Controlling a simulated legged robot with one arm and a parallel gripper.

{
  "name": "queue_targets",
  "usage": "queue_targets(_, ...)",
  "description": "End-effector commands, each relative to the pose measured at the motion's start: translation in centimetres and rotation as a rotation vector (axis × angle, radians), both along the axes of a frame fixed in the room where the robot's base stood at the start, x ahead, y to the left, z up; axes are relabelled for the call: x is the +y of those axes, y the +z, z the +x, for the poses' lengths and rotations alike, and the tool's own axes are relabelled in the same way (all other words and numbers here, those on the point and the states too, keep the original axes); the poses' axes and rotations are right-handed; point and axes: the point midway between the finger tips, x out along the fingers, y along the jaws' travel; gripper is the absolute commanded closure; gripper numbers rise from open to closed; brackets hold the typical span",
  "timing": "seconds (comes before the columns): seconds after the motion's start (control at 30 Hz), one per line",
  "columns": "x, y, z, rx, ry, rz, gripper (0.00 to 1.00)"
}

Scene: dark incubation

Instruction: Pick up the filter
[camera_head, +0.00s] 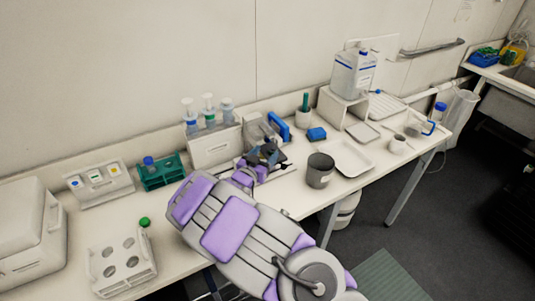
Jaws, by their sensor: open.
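My arm reaches from the lower right to the middle of the bench. My gripper (270,157) is at its far end, with dark fingers that are open. It is low over the bench, just in front of a grey device (258,128) and right of a white stand (211,148). Several clear cylinders with white tops and blue or teal lower parts, such as this one (208,106), stand upright on the white stand; they may be filter units. I cannot tell for sure which thing is the filter. Whatever lies between the fingers is too small and dark to make out.
A blue-framed object (279,126) stands behind the gripper. A dark grey cup (320,170) and a white tray (350,158) are to its right. A green rack (162,171) and a white tube rack (121,264) are to the left. The bench's front edge runs beneath my arm.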

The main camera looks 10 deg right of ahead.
Motion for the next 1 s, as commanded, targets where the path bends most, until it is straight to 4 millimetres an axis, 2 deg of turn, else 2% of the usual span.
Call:
queue_targets(0.03, -0.9, 0.0, 0.4, -0.001, -0.006, 0.001, 0.36)
queue_targets(0.13, -1.5, 0.0, 1.0, -0.002, -0.006, 0.004, 0.36)
queue_targets(0.47, -0.5, -0.1, 1.3, -0.001, -0.001, -0.006, 0.36)
queue_targets(1.0, -1.3, 0.0, 1.3, -0.001, -0.003, 0.001, 0.86)
